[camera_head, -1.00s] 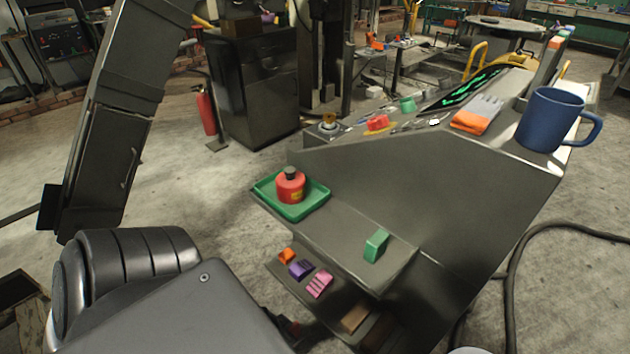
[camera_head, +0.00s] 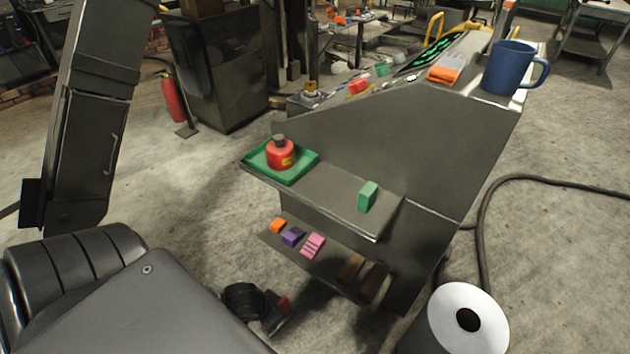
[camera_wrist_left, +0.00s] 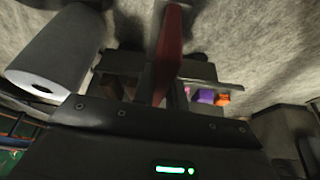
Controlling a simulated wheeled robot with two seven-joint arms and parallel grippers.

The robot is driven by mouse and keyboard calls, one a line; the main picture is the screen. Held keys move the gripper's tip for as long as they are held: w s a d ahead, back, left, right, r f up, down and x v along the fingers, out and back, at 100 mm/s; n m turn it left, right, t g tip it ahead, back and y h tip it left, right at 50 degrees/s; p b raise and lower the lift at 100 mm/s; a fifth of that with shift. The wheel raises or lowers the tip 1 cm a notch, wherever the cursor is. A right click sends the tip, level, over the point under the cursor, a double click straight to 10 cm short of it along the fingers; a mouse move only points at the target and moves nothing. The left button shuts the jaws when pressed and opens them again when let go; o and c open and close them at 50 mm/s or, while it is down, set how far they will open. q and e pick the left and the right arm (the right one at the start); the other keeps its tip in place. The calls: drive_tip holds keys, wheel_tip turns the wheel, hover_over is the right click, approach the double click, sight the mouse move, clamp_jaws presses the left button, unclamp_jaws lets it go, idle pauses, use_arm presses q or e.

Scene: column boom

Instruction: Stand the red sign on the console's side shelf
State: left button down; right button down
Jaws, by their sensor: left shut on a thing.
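The red sign (camera_wrist_left: 172,45) shows edge-on in the left wrist view as a thin, dark red panel. My left gripper (camera_wrist_left: 166,92) is shut on it. In the head view my left gripper (camera_head: 268,312) is low beside the console's lower shelf, partly hidden by my own arm, with a small red part of the sign (camera_head: 282,303) showing. The console's side shelf (camera_head: 335,205) is above and to the right of the gripper. A green tray (camera_head: 257,168) with a red can (camera_head: 281,153) is at its left end. A green block (camera_head: 368,196) stands near its right end. My right gripper is not in view.
The lower shelf (camera_head: 325,265) holds orange, purple and pink blocks and brown items. A blue mug (camera_head: 508,68) is on top. The side shelf is bare between tray and green block.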

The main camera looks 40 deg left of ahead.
use_arm(q)
drive_tip(key=w+d+r+m+h, duration=0.1)
drive_tip(key=w+d+r+m, duration=0.2)
drive_tip(key=r, duration=0.7)
drive_tip(key=w+d+r+m+g+h, duration=0.1)
drive_tip(key=w+d+r+m, duration=0.2)
drive_tip(key=w+r, duration=0.5)
drive_tip(key=w+d+r+m+h, duration=0.1)
drive_tip(key=w+d+r+m, duration=0.3)
drive_tip(key=r, duration=1)
drive_tip(key=shift+w+r+g, duration=0.2)
drive_tip(key=shift+w+g, duration=0.2)
drive_tip(key=shift+w, duration=0.25)
